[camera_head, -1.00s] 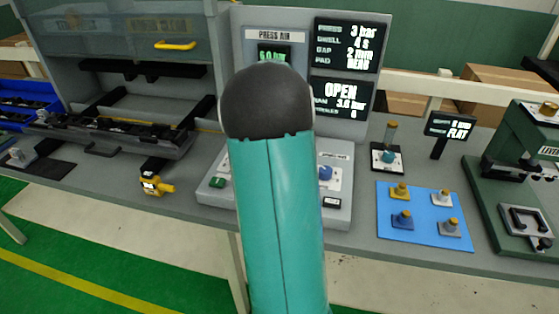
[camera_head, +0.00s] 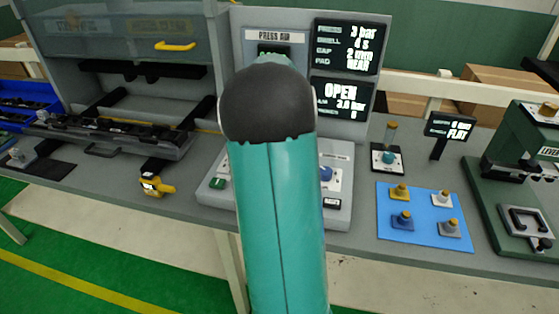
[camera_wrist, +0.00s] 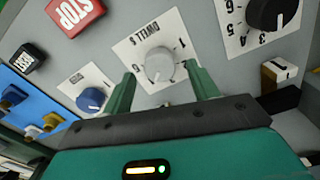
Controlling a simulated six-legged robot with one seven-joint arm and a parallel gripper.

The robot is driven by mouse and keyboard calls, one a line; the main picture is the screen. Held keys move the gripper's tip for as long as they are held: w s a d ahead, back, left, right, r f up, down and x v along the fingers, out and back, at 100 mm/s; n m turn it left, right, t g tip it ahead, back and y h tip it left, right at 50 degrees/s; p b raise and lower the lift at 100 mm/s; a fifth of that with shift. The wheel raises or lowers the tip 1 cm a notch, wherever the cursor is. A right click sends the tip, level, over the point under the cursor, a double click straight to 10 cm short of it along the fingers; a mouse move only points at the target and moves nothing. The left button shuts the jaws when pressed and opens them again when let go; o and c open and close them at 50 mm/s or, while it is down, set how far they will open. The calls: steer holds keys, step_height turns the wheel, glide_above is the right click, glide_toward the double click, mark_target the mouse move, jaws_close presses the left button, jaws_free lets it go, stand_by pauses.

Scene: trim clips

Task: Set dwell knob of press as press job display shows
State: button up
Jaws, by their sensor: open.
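The dwell knob (camera_wrist: 160,66) is a light grey dial on a white numbered plate, in the middle of the wrist view. My gripper (camera_wrist: 163,86) is open, with one green finger on each side of the knob. I cannot tell whether the fingers touch it, and the knob's pointer setting is not clear. The press job display (camera_head: 346,46) is the upper dark screen in the head view; its dwell line reads 4 s. My arm hides the dwell knob and gripper in the head view.
In the wrist view, a blue knob (camera_wrist: 92,99), a black knob (camera_wrist: 268,12) and a red STOP button (camera_wrist: 75,14) surround the dwell plate. The lower status screen (camera_head: 341,97) reads OPEN. A blue mat (camera_head: 424,226) with small parts lies right of the panel.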

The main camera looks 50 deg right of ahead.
step_height(320, 180, up, 12)
steer(key=shift+f, duration=0.2)
stand_by(0.5)
steer(key=w+a+r+n+t, duration=0.15)
steer(key=a+n, duration=0.25)
steer(key=a, duration=0.7)
steer(key=a+r+n+t, duration=0.1)
steer(key=a+r+n, duration=0.2)
steer(key=a, duration=0.8)
steer(key=s+a+f+n+t, duration=0.1)
steer(key=s+a+n, duration=0.3)
steer(key=a, duration=0.5)
steer(key=s+a+f+n+t, duration=0.2)
steer(key=s+a+n, duration=0.3)
steer(key=a, duration=0.5)
steer(key=shift+a+f+n, duration=0.2)
steer(key=shift+f+n, duration=0.1)
steer(key=shift+f, duration=0.35)
